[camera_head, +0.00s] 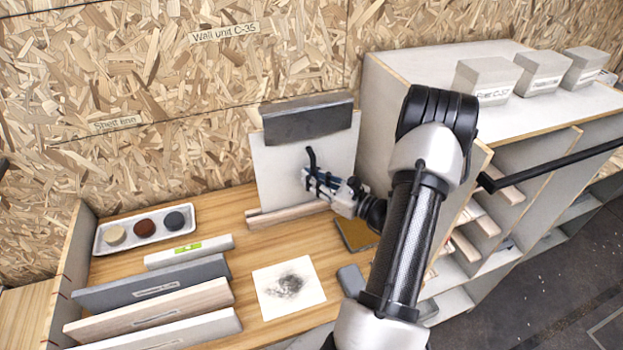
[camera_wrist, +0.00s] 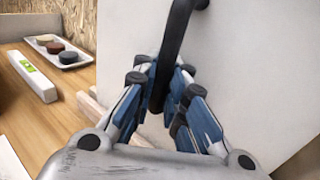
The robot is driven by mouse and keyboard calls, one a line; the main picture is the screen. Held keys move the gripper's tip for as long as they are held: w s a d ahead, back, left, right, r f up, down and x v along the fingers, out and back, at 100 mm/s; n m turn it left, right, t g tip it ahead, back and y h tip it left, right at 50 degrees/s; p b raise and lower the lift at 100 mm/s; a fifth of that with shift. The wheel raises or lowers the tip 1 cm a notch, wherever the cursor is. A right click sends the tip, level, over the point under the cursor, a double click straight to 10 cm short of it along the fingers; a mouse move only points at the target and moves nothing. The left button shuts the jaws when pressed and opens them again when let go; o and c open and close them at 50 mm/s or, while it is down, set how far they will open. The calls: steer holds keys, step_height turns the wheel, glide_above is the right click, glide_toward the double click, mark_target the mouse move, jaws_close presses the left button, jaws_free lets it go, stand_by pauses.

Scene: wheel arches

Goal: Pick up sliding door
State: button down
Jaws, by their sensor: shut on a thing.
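The sliding door (camera_head: 277,178) is a pale upright panel at the back of the wooden bench. A dark grey block (camera_head: 308,123) crosses its top, and a light wooden strip (camera_head: 285,214) runs along its foot. The door fills much of the wrist view (camera_wrist: 250,75). A black bar handle (camera_wrist: 178,40) stands out from its face. My gripper (camera_head: 314,175) is in front of the door, its blue-padded fingers shut on the handle. I cannot tell whether the door is clear of the bench.
A tray (camera_head: 103,243) with three coloured discs and a spirit level (camera_head: 189,250) are at left. Several labelled boards (camera_head: 150,290) lie in front. A smudged white sheet (camera_head: 289,287) lies mid-bench. A shelf unit (camera_head: 415,75) with boxes stands close on the right.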

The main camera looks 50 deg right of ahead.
mark_target(304, 115)
step_height(304, 115, up, 19)
steer(key=p, duration=0.4)
steer(key=shift+f, duration=0.15)
